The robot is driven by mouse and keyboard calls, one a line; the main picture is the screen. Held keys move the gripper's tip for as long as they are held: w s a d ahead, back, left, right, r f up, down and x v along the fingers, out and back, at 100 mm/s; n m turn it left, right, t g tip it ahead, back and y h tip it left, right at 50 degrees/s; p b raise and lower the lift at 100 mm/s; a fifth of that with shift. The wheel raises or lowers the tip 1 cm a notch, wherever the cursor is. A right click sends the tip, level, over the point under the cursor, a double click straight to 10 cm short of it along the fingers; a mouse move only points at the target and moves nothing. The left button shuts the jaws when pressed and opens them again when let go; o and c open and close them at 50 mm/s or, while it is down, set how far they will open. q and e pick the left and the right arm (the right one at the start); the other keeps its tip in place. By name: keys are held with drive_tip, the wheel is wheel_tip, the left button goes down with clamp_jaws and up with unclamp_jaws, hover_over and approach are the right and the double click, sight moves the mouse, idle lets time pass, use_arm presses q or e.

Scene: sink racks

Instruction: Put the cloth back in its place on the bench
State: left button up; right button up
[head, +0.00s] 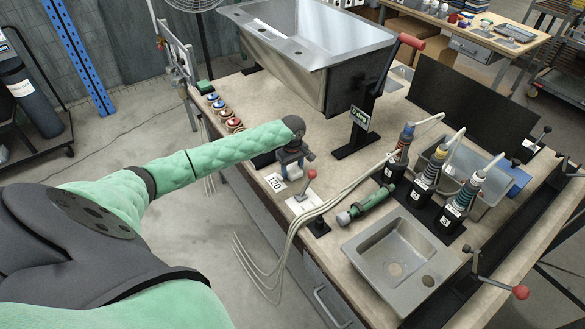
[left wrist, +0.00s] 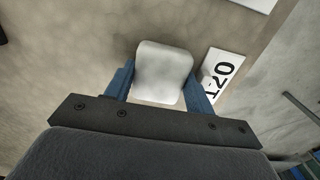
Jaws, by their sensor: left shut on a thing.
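My left gripper (head: 292,166) is at the front edge of the bench (head: 345,185), pointing down beside a white label reading 120 (head: 275,182). In the left wrist view, its two blue fingers (left wrist: 160,85) are shut on a white, rounded block-like thing (left wrist: 165,70), which I take to be the folded cloth. The label (left wrist: 222,75) lies just right of it there. In the head view the gripper mostly hides the cloth. I cannot tell whether the cloth touches the bench top. My right gripper is not in view.
A red-knobbed lever (head: 308,182) stands close to the right of the gripper. A large steel basin (head: 315,50) stands behind. A small sink (head: 400,262), a green cylinder (head: 368,203) and cabled tools (head: 430,170) are right.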

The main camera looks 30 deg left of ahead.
sight(292, 169)
use_arm(q)
drive_tip(key=o, duration=0.6)
drive_tip(key=shift+f, duration=0.1)
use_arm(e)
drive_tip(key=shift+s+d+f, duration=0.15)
use_arm(q)
drive_tip(key=shift+r, duration=0.2)
drive_tip(key=shift+r+b, duration=0.3)
drive_tip(key=shift+r, duration=0.05)
drive_tip(key=shift+r+b, duration=1.3)
drive_tip(key=shift+r, duration=4.3)
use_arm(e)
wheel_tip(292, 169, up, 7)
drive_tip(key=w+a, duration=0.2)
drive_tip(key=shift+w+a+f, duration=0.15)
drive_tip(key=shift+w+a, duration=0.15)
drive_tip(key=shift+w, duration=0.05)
